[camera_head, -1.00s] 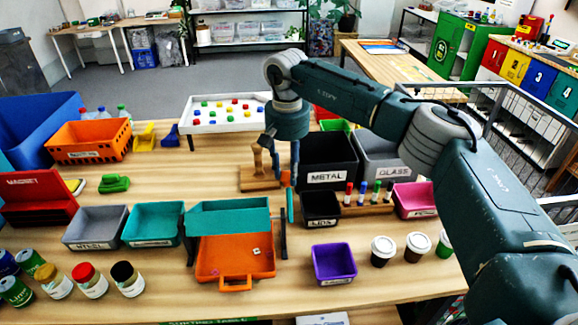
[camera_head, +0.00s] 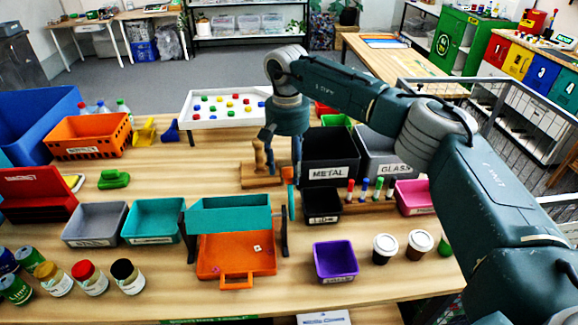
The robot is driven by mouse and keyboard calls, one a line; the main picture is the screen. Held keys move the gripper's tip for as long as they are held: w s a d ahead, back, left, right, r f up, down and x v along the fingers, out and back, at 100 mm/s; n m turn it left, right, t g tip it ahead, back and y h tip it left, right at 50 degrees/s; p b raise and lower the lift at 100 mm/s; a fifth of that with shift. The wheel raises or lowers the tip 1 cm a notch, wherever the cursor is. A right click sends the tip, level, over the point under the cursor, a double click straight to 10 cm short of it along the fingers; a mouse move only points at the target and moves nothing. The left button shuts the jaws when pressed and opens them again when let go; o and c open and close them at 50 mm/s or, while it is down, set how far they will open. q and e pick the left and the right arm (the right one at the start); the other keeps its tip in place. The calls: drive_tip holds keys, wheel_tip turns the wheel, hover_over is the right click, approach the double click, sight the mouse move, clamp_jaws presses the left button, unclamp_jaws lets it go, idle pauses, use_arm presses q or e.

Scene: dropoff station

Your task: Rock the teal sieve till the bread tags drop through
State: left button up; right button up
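The teal sieve (camera_head: 229,214) sits between dark upright posts, above an orange tray (camera_head: 206,268). Its top edge slopes, with the right end higher in the picture. A small pale piece, apparently a bread tag (camera_head: 257,248), lies in the orange tray. The inside of the sieve is too unclear to show any tags. My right gripper (camera_head: 283,170) points down behind the sieve's right end, above a narrow upright teal part (camera_head: 291,204). I cannot tell whether its fingers hold that part. My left gripper is out of view.
Grey (camera_head: 95,240) and teal (camera_head: 153,238) bins stand left of the sieve. A purple bin (camera_head: 335,275) and lidded cups (camera_head: 384,246) stand at right. A wooden block with a handle (camera_head: 259,177) and the black METAL bin (camera_head: 330,172) are close to my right gripper.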

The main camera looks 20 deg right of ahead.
drive_tip(key=shift+s+f, duration=0.15)
drive_tip(key=shift+s, duration=0.05)
idle(0.5)
drive_tip(key=shift+w, duration=0.1)
wheel_tip(320, 180, up, 12)
idle(0.4)
idle(1.2)
